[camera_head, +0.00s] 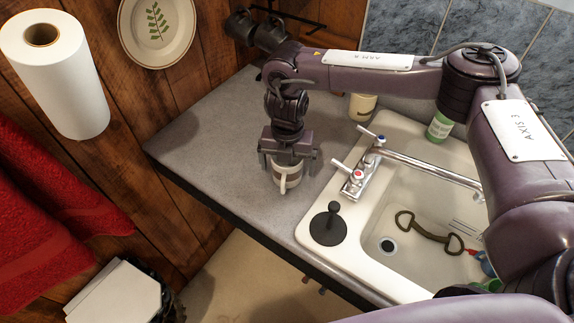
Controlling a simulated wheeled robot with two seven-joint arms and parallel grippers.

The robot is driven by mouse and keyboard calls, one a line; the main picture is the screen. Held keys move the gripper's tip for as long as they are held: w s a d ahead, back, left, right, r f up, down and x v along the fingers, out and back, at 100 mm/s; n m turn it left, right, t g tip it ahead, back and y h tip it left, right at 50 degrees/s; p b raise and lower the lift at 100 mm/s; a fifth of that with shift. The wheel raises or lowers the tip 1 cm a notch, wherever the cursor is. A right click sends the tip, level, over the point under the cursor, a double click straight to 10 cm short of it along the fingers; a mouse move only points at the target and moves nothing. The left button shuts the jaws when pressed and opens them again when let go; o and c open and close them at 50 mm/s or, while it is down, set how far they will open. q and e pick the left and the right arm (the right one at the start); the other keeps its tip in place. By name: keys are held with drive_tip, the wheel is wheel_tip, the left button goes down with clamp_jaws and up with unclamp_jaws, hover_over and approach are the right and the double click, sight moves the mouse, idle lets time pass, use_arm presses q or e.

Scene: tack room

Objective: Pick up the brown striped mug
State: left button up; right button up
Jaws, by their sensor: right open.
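The brown striped mug (293,180) is pale with a dark brown band and stands on the grey counter left of the sink. Its handle faces the front edge of the counter. My right gripper (289,166) points down over the mug with its fingers open, one on each side of it. The gripper hides the mug's upper part, and I cannot tell whether the fingers touch it. My left gripper is not in view.
The white sink (318,238) with its tap (355,183) is right of the mug. A black stopper (328,228) lies on its rim. A cream cup (362,107) and a green-labelled container (440,127) stand behind. The counter (215,145) is clear at left.

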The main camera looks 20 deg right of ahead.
drive_tip(key=shift+s+a+f, duration=0.1)
drive_tip(key=shift+s, duration=0.05)
drive_tip(key=c, duration=0.5)
drive_tip(key=shift+c, duration=1.1)
drive_tip(key=c, duration=0.5)
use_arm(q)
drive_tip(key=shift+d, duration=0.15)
use_arm(e)
drive_tip(key=shift+c, duration=0.2)
